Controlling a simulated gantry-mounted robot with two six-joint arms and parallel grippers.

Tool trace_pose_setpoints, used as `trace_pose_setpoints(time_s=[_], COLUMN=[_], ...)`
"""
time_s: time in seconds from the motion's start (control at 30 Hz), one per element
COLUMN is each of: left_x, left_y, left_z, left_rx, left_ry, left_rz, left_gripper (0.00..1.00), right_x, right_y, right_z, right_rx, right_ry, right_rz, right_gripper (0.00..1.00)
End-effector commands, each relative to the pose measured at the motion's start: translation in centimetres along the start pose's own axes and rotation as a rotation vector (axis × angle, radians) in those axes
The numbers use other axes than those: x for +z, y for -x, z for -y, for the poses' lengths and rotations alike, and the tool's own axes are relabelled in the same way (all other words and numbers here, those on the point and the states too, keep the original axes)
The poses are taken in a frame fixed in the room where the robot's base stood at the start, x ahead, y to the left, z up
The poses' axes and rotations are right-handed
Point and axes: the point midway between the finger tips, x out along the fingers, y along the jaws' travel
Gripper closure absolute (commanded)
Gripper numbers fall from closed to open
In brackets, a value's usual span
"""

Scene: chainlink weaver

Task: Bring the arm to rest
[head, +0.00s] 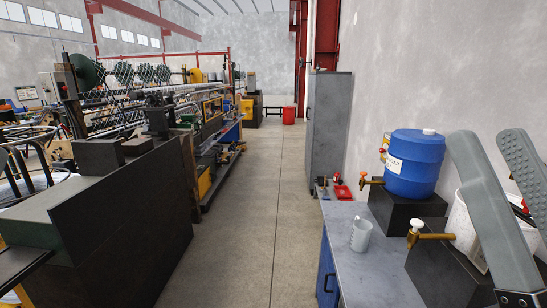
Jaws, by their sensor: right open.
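My right gripper (489,146) shows at the right edge in the head view. Its two long grey fingers point up and stand apart, with nothing seen between their tips. They are in front of a white container (463,219) with a brass tap and hide part of it. I cannot tell how far the fingers are from that container. My left gripper is not in view.
A grey bench (375,270) holds a clear jug (361,234) and a blue drum (414,164) on a black block. A grey cabinet (327,120) stands behind. The floor aisle (250,200) is clear. The weaving machine (120,195) fills the left.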

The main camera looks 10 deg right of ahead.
Motion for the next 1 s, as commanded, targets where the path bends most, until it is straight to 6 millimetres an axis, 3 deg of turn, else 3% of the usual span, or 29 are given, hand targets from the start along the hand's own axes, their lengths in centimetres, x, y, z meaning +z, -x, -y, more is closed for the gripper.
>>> trace_pose_setpoints(time_s=[0.03, 0.4, 0.5, 0.6, 1.0], left_x=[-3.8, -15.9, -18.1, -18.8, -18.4], left_y=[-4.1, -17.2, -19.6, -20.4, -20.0], left_z=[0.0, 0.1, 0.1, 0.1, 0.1], left_rx=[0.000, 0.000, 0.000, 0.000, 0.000], left_ry=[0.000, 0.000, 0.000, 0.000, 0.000], left_rz=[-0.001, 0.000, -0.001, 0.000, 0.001], left_gripper=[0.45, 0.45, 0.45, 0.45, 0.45], right_x=[-3.8, -15.9, -18.1, -18.8, -18.4], right_y=[-4.1, -17.2, -19.5, -20.4, -20.0], right_z=[0.0, -0.1, -0.1, -0.1, -0.1], right_rx=[0.000, 0.000, 0.000, 0.001, 0.001], right_ry=[0.000, 0.001, 0.001, 0.001, 0.001], right_rz=[-0.001, -0.001, -0.001, 0.000, 0.001], right_gripper=[0.51, 0.51, 0.51, 0.51, 0.51])
